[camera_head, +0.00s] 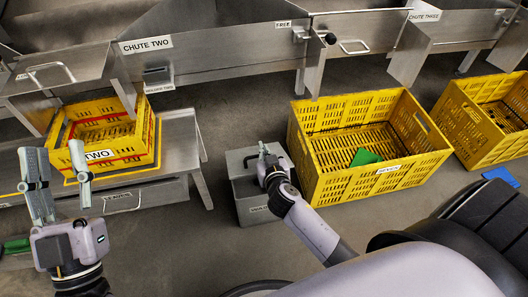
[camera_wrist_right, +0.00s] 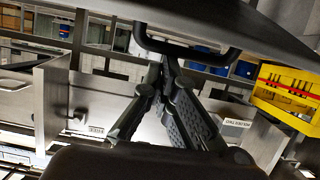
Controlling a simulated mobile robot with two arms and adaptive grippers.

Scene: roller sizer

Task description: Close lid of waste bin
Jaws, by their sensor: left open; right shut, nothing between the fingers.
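The waste bin is most likely the grey metal box (camera_head: 249,203) on the floor in the middle of the head view, left of a large yellow crate. A label is on its front. My right gripper (camera_head: 264,152) is at the top of this box and hides part of it, so I cannot tell how far its lid is open. In the right wrist view, its fingers (camera_wrist_right: 164,62) meet, with nothing held, near a dark looped bar (camera_wrist_right: 190,52) under a dark panel; I cannot tell whether they touch. My left gripper (camera_head: 54,150) is open and empty, pointing up.
A large yellow crate (camera_head: 310,185) with a green piece (camera_head: 364,157) inside stands right of the box. Another yellow crate (camera_head: 470,135) is further right, near a blue piece (camera_head: 501,177). A yellow crate labelled TWO (camera_head: 142,150) sits on the left stand. Metal chutes (camera_head: 215,60) run behind.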

